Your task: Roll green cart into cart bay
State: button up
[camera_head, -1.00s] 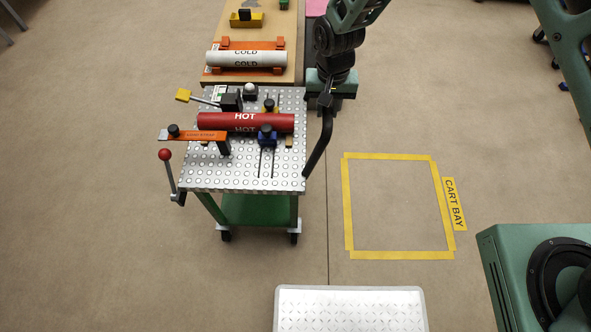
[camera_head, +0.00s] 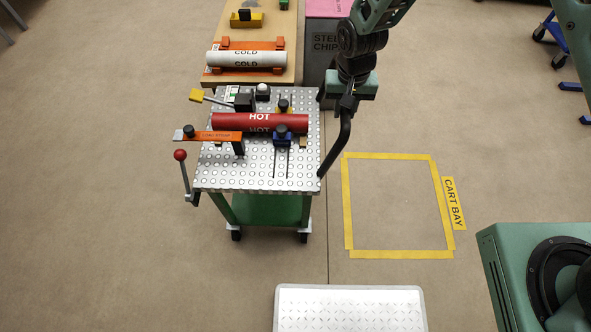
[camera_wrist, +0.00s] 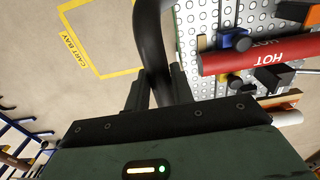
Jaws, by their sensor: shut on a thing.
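The green cart (camera_head: 262,209) has a perforated metal top and black casters, and stands left of the cart bay. A red pipe marked HOT (camera_head: 232,122) lies on its top, held by clamps. My gripper (camera_head: 347,101) is shut on the cart's black handle (camera_head: 338,148) at the cart's right side. In the wrist view the fingers (camera_wrist: 155,92) close around the black handle bar (camera_wrist: 150,40). The cart bay (camera_head: 348,205) is an empty yellow taped square on the floor, right of the cart. It also shows in the wrist view (camera_wrist: 100,75).
A wooden table (camera_head: 293,60) with a white COLD pipe (camera_head: 246,59) stands behind the cart. A grey steel chips bin (camera_head: 318,50) is beside it. A white tread plate (camera_head: 350,308) lies in front. The floor between cart and bay is clear.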

jog(key=shift+d, duration=0.1)
jog(key=d, duration=0.8)
jog(key=shift+p, duration=0.4)
jog(key=shift+a, duration=0.1)
jog(key=d, duration=0.8)
jog(key=shift+p, duration=0.35)
dwell(0.5)
jog(key=d, duration=0.8)
jog(key=shift+p, duration=0.3)
dwell(0.6)
jog(key=d, duration=0.8)
jog(key=shift+p, duration=0.35)
dwell(0.5)
